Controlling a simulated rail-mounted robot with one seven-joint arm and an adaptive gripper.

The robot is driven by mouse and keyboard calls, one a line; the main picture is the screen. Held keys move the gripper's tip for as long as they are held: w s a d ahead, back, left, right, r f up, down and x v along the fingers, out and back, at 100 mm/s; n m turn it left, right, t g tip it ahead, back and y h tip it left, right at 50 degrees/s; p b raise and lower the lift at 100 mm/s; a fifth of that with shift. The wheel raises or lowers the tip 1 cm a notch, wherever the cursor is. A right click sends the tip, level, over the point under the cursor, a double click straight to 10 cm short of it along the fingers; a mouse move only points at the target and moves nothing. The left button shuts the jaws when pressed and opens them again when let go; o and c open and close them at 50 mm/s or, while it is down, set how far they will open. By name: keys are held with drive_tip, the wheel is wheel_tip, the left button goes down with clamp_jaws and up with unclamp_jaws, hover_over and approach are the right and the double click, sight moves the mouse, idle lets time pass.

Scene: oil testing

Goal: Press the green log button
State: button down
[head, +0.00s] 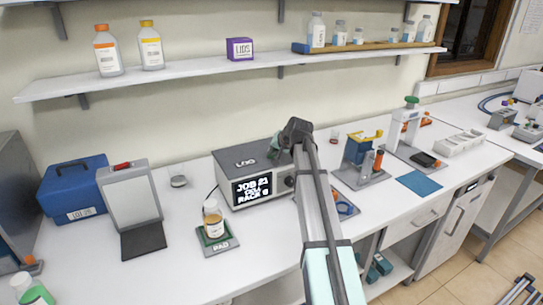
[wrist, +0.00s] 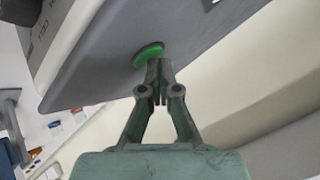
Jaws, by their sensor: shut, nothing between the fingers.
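The green log button (wrist: 148,52) is a round disc on the grey top of the logging device in the wrist view. My gripper (wrist: 158,72) is shut and empty. Its fingertips are right at the button's edge and overlap it in the picture; I cannot tell whether they touch it. In the head view the grey-and-white device (head: 243,172), marked LOG, stands on the bench with a lit screen (head: 252,189) reading JOB #1 and RACK 6. My arm reaches over its right side. The button cannot be made out there.
A clipboard-like stand (head: 131,196) and blue case (head: 75,189) are at left. A blue-and-yellow apparatus (head: 360,152) is at right. A shelf (head: 200,72) runs above.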

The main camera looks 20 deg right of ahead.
drive_tip(key=shift+r+p, duration=0.4)
drive_tip(key=shift+r, duration=0.45)
drive_tip(key=shift+r, duration=0.15)
drive_tip(key=shift+r+p, duration=1.2)
drive_tip(key=shift+r, duration=1.15)
